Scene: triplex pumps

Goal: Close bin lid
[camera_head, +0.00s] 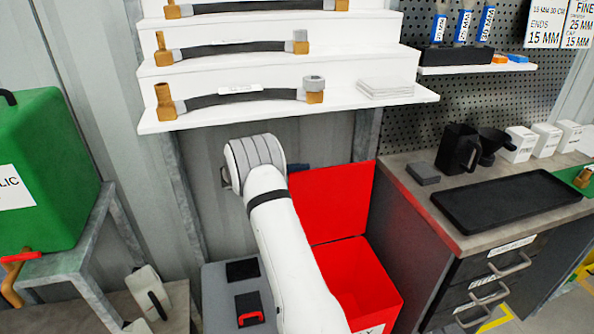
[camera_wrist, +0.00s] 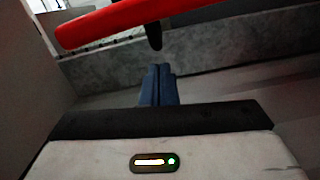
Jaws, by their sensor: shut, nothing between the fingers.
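The red bin (camera_head: 372,285) stands on the floor beside the workbench. Its red lid (camera_head: 335,197) is open and stands up at the bin's back edge. My arm crosses in front of the bin's left side and hides part of it. In the wrist view, my gripper (camera_wrist: 157,72) shows its blue fingers together with nothing between them. A red edge (camera_wrist: 150,22), which looks like the lid's, runs across the top of that view beyond the fingertips. I cannot tell whether the fingers touch it. In the head view my wrist is near the lid's upper left corner.
A workbench (camera_head: 430,205) with a black tray (camera_head: 505,198) is on the right. A grey case (camera_head: 225,300) stands left of the bin. A green tank (camera_head: 45,170) is at far left.

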